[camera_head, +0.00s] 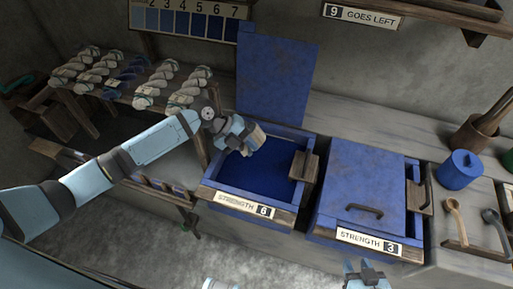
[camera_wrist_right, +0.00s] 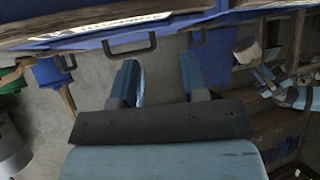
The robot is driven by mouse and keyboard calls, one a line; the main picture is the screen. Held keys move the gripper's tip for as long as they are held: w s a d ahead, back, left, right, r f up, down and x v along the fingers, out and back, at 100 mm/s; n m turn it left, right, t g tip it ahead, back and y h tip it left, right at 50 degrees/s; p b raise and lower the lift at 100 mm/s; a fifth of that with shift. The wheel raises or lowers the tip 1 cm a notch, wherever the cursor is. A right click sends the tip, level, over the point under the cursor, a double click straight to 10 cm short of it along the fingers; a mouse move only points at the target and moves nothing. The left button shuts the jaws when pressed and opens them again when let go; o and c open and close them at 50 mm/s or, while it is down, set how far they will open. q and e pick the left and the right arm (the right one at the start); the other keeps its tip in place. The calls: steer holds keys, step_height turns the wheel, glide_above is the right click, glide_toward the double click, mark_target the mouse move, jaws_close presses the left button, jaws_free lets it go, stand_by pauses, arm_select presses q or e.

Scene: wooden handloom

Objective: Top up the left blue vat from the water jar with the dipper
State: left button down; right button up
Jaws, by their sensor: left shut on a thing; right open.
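The left blue vat (camera_head: 205,191) stands open, with dark blue liquid inside and a plate reading STRENGTH 6. Its lid (camera_head: 275,75) stands upright behind it. My left gripper (camera_head: 240,133) is over the back left of this vat, shut on a pale, cup-like wooden thing, seemingly the dipper (camera_head: 257,138). The dipper also shows in the right wrist view (camera_wrist_right: 248,51); its inside is hidden. My right gripper (camera_head: 366,272) is open and empty, low in front of the right vat; its fingers show in the right wrist view (camera_wrist_right: 158,82). I cannot clearly identify the water jar.
The right vat (camera_head: 362,180) is closed, its plate reading STRENGTH 3. A blue lidded pot (camera_head: 459,170), a wooden ladle (camera_head: 455,222) and a grey ladle (camera_head: 496,226) are at the right. Several skeins (camera_head: 158,83) lie on a rack at the left. The front floor is clear.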

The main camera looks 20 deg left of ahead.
step_height(320, 180, down, 11)
steer(key=w+a+y+b, duration=0.1)
steer(key=w+a+b, duration=0.1)
steer(key=b, duration=2)
arm_select(q)
steer(key=shift+s+a+f+n+t+h+b, duration=0.45)
steer(key=shift+f+t+h+b, duration=0.25)
steer(key=shift+t+h+b, duration=0.55)
steer(key=shift+s+a+f+n+t+h+b, duration=0.4)
steer(key=shift+f+n+t+h+b, duration=0.2)
steer(key=shift+t+h+b, duration=0.65)
steer(key=shift+s+a+f+n+t+h+b, duration=0.4)
steer(key=shift+f+t+h+b, duration=0.35)
steer(key=shift+t+h+b, duration=0.5)
arm_select(e)
steer(key=w+a+r+t+y, duration=0.1)
steer(key=a+r+t+y, duration=0.1)
steer(key=r, duration=0.4)
steer(key=a+r+t+y, duration=0.2)
steer(key=a+r+t, duration=0.1)
steer(key=r+t, duration=0.2)
steer(key=shift+w+a+r+y, duration=0.2)
steer(key=shift+w+r+y, duration=0.2)
steer(key=shift+r, duration=0.35)
